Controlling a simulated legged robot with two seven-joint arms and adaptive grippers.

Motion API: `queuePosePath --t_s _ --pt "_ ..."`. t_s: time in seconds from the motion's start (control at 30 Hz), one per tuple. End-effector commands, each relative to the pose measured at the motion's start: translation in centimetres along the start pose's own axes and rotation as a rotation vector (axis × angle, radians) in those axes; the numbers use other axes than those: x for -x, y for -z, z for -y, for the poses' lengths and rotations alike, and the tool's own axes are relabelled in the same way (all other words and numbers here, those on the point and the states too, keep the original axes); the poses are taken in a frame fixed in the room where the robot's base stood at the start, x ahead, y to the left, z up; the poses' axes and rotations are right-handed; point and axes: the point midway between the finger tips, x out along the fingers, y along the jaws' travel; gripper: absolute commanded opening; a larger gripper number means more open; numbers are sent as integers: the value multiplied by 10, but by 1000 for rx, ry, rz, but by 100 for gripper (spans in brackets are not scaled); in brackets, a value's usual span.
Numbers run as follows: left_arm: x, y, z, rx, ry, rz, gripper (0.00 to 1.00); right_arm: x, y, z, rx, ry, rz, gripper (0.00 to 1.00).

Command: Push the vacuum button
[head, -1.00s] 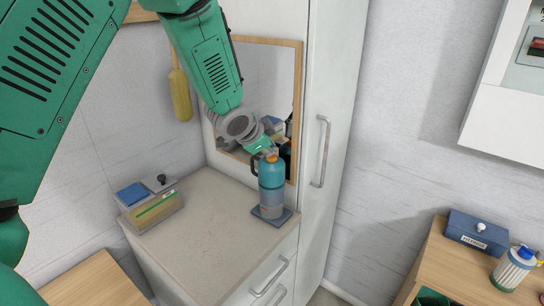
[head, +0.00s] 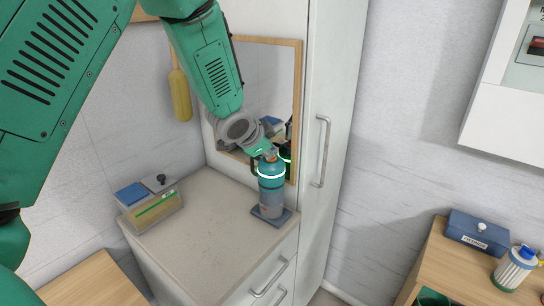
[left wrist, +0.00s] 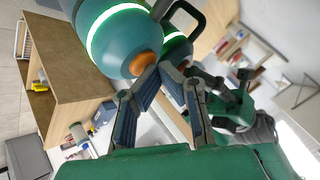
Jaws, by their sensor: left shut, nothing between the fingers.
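The vacuum (head: 271,196) is a teal and grey upright canister with a dark side handle, standing on a grey base (head: 286,217) on the counter. A lit ring glows around its upper body, also bright in the left wrist view (left wrist: 103,32). An orange button (left wrist: 143,63) sits on its top end. My left gripper (head: 266,153) is shut and empty, with its fingertips (left wrist: 153,75) at the button, seemingly touching it. The exact contact is partly hidden by the fingers. My right gripper is in neither view.
A wood-framed mirror (head: 298,75) stands right behind the vacuum and reflects it and the gripper. A clear box with a blue pad (head: 132,194) sits at the counter's left. The counter's front (head: 205,250) is bare. A tall cabinet door handle (head: 322,150) is to the right.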

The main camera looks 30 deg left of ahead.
Motion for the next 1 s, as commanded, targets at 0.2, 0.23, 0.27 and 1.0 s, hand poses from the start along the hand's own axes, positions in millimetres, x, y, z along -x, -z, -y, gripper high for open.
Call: queuePosePath --t_s 0.2,0.23,0.27,1.0 --pt "-1 -2 -1 0 -2 3 0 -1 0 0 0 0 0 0" --pt "-1 -2 -1 0 -2 3 0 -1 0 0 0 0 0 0" --pt "-1 -2 -1 0 -2 3 0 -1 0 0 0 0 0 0" --pt "13 10 8 0 -1 1 0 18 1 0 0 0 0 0"
